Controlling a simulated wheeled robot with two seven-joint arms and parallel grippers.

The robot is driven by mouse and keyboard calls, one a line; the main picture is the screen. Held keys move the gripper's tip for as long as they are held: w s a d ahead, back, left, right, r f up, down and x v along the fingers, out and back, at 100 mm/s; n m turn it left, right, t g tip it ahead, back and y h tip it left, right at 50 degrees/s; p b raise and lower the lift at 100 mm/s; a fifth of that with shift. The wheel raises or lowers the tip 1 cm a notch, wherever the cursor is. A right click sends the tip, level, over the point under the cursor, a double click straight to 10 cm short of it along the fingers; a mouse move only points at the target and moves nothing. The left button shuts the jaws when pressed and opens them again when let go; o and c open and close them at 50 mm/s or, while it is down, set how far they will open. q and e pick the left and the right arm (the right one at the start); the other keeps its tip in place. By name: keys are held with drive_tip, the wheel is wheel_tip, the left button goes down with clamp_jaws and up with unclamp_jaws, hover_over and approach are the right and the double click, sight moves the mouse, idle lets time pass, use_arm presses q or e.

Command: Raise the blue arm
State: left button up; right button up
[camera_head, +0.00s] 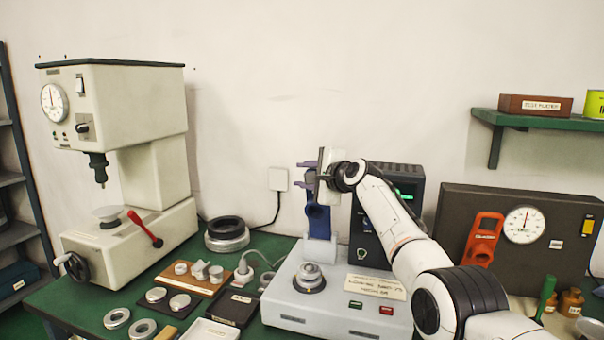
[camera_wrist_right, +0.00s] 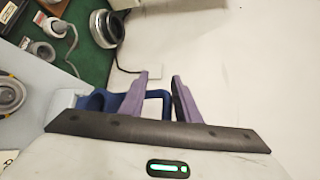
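The blue arm (camera_head: 318,217) stands upright on the pale grey machine (camera_head: 290,318) in the head view, rising from a light block. In the right wrist view its blue part (camera_wrist_right: 97,101) lies left of the fingers, and a blue loop shows between them. My right gripper (camera_head: 303,175) is at the top of the blue arm. Its two purple fingers (camera_wrist_right: 162,80) are spread apart around the blue loop; whether either touches it, I cannot tell. My left gripper is not in view.
A ring seat (camera_head: 309,277) sits on the machine's front left. A dark box (camera_head: 405,180) with a green display stands behind my right arm. A cream press (camera_head: 120,130) is at the left, with rings and trays on the green table (camera_head: 60,300).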

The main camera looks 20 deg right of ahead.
drive_tip(key=shift+w+d+f, duration=0.1)
drive_tip(key=shift+d+f, duration=0.65)
drive_tip(key=shift+d, duration=0.1)
drive_tip(key=shift+s+r+b, duration=0.15)
drive_tip(key=shift+s+b, duration=0.15)
drive_tip(key=shift+s, duration=0.6)
drive_tip(key=s+r+b, duration=0.1)
drive_tip(key=s+r, duration=0.2)
drive_tip(key=s, duration=0.5)
drive_tip(key=shift+d+r, duration=0.15)
drive_tip(key=shift+d, duration=0.25)
